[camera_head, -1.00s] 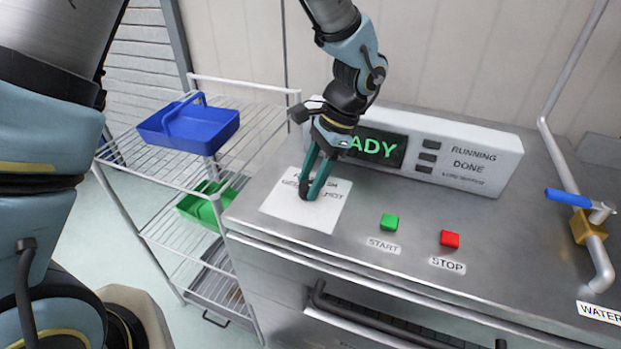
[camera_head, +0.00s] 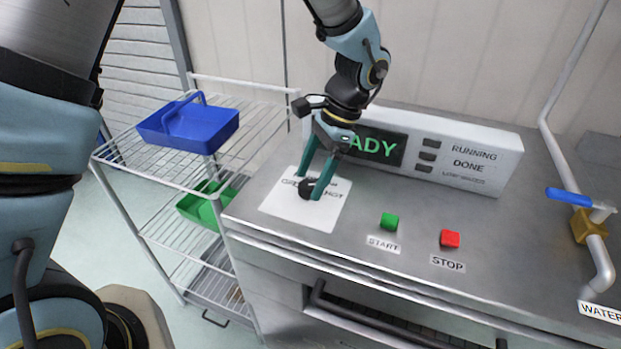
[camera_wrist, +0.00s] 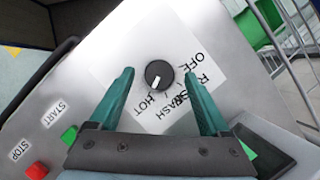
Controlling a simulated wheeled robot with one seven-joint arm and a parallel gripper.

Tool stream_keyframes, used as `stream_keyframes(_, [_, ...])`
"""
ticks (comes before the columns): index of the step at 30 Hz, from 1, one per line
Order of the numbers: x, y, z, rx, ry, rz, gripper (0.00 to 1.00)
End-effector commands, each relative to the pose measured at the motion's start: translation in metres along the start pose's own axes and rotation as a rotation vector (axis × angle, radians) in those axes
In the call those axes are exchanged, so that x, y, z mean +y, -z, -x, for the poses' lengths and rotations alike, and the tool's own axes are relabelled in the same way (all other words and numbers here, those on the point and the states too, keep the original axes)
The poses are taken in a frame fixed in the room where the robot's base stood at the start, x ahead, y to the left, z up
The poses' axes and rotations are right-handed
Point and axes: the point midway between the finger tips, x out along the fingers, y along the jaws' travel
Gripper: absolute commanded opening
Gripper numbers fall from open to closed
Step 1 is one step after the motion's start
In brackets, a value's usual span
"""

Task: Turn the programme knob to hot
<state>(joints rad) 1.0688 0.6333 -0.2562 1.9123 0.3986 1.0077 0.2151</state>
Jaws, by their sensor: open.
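The programme knob (camera_wrist: 159,74) is a black round dial on a white label sheet (camera_head: 328,210) on the metal top. In the wrist view its white pointer mark points down and slightly left, toward the word HOT. Other words, including OFF and WASH, are printed around its right side. My gripper (camera_wrist: 159,74) has its two green fingers spread on either side of the knob, with a visible gap on each side. In the head view the open gripper (camera_head: 309,184) is over the label sheet, and the knob (camera_head: 305,189) is partly hidden by a finger.
A green START button (camera_head: 389,222) and a red STOP button (camera_head: 450,239) stand right of the sheet. A display box (camera_head: 480,165) stands behind. A wire rack (camera_head: 160,180) with a blue basket (camera_head: 190,128) is at left. A blue-handled valve (camera_head: 568,197) is at right.

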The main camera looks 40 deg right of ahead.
Motion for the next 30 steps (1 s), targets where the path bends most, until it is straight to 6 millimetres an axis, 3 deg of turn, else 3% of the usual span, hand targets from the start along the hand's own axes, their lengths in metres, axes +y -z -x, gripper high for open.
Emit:
stream_keyframes(15, [0.0, 0.001, 0.088, 0.002, 0.001, 0.0, 0.81])
stream_keyframes(21, [0.001, 0.0, 0.099, 0.001, -0.001, -0.001, 0.81])
stream_keyframes(30, [0.001, 0.0, 0.099, 0.0, -0.001, -0.001, 0.81])
